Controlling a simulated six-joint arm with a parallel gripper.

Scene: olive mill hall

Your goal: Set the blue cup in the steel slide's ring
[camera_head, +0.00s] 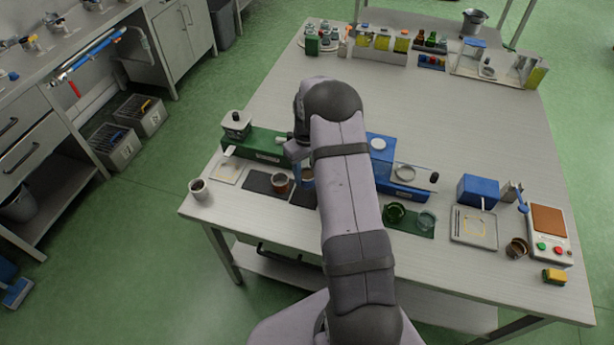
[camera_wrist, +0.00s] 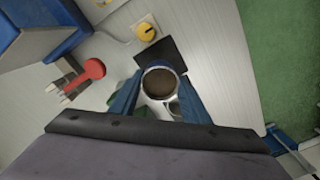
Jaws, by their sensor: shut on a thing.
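The blue cup (camera_head: 307,178) shows in the head view just left of my arm, partly hidden by it. In the wrist view the cup (camera_wrist: 158,84) sits between the two blue fingers of my gripper (camera_wrist: 161,77), its round mouth facing the camera and dark brown inside. My gripper is shut on it. In the head view the fingers are mostly hidden behind the arm. A steel ring (camera_head: 405,173) shows on the blue device (camera_head: 401,190) right of my arm. Whether the cup touches the surface below I cannot tell.
The table's middle back is clear.

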